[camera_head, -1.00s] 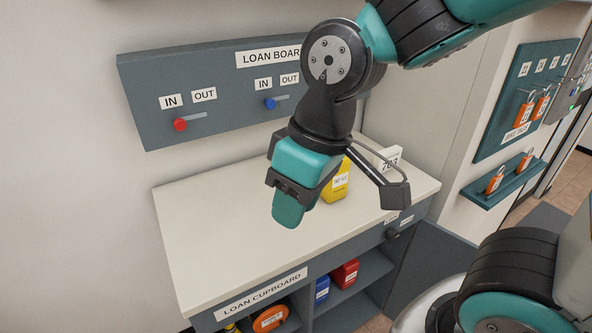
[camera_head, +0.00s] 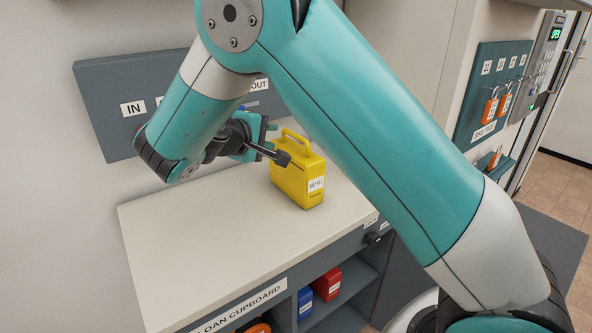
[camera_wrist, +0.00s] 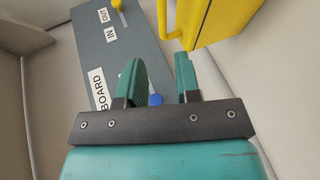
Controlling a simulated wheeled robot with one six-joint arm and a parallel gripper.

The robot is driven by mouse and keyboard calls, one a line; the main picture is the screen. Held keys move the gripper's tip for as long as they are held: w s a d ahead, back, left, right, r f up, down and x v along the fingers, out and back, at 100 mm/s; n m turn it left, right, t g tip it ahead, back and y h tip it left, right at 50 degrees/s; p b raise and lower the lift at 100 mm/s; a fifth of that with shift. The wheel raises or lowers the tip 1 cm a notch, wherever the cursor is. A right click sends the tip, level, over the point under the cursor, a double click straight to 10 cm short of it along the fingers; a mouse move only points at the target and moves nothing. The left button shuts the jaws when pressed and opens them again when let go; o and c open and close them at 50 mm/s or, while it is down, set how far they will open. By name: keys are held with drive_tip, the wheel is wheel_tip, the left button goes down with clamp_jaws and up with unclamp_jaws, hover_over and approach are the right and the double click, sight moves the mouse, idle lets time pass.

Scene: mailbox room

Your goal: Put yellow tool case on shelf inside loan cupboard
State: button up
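The yellow tool case (camera_head: 297,183) stands upright on the pale top of the loan cupboard (camera_head: 170,240), its handle upward. My gripper (camera_head: 268,137) is level with the handle, just left of it. In the wrist view my gripper (camera_wrist: 160,75) is open, with a gap between its teal fingers. The yellow case (camera_wrist: 217,18) is ahead at upper right there, and its handle lies just beyond the fingertips. I cannot tell if they touch. The cupboard's open front shows a blue case (camera_head: 305,302) and a red case (camera_head: 327,283) inside.
The loan board (camera_head: 103,105) is on the wall behind the cupboard, with a blue knob (camera_wrist: 156,99) seen past my fingers. An orange item (camera_head: 255,327) is low in the cupboard. The counter's left part is clear.

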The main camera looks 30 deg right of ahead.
sight(294, 137)
drive_tip(key=p+x, duration=0.2)
drive_tip(key=x, duration=0.6)
drive_tip(key=shift+w+d+f, duration=0.1)
drive_tip(key=shift+w+d, duration=0.1)
drive_tip(key=shift+d, duration=0.15)
drive_tip(key=p+x, duration=0.2)
drive_tip(key=x, duration=0.2)
drive_tip(key=shift+w+f, duration=0.15)
drive_tip(key=shift+f, duration=0.15)
drive_tip(key=shift+c, duration=0.5)
clamp_jaws()
drive_tip(key=shift+f, duration=0.3)
drive_tip(key=shift+r, duration=0.15)
